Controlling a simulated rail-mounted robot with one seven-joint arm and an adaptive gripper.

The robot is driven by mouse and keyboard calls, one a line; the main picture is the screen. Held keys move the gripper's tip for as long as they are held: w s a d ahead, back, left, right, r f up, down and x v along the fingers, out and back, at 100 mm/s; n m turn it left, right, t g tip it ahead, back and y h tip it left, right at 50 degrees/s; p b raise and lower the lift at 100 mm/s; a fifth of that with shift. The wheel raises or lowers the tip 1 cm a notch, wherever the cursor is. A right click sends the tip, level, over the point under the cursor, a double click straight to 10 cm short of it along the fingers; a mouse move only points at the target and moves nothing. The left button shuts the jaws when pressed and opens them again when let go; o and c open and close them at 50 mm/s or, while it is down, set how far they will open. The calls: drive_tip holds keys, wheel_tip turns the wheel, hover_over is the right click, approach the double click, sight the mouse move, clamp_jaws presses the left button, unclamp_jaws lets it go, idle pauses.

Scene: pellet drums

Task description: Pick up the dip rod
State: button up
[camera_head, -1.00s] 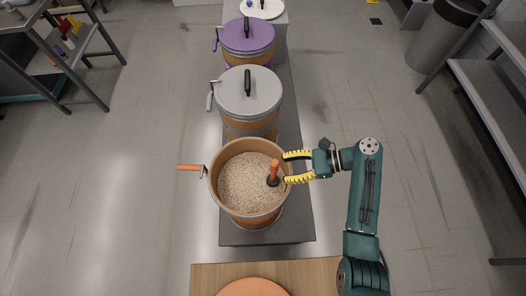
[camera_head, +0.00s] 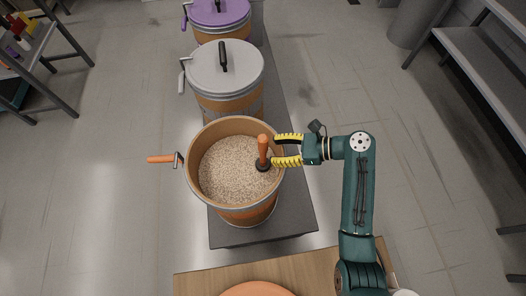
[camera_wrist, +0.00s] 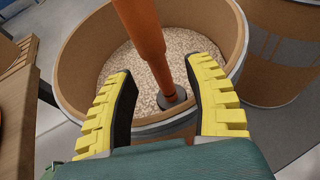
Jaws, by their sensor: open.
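The dip rod has an orange handle (camera_head: 263,148) and a dark collar at its lower end. It stands upright in the pale pellets (camera_head: 226,172) of the open drum (camera_head: 246,212), near the drum's right side. My gripper (camera_head: 276,149) is open, with its yellow fingers reaching over the drum's right rim toward the rod. In the wrist view the orange rod (camera_wrist: 145,40) shows beyond and between the open fingertips (camera_wrist: 160,75), with its dark collar on the pellets. How close the fingers are to the rod is hard to tell. The rod's part below the pellets is hidden.
An orange crank handle (camera_head: 161,159) sticks out left of the open drum. A grey-lidded drum (camera_head: 230,100) and a purple-lidded drum (camera_head: 217,14) stand behind it on the dark plinth (camera_head: 285,222). A wooden table (camera_head: 200,285) with an orange lid (camera_head: 256,290) is in front.

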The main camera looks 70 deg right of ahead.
sight(263, 153)
drive_tip(key=w+f+b, duration=0.1)
drive_tip(key=b, duration=0.2)
drive_tip(key=w+f+b, duration=0.2)
drive_tip(key=b, duration=0.1)
drive_tip(key=shift+a, duration=0.35)
drive_tip(key=shift+w+r+b, duration=0.15)
drive_tip(key=shift+w+b, duration=0.45)
drive_tip(key=shift+w, duration=0.05)
drive_tip(key=shift+r, duration=0.15)
clamp_jaws()
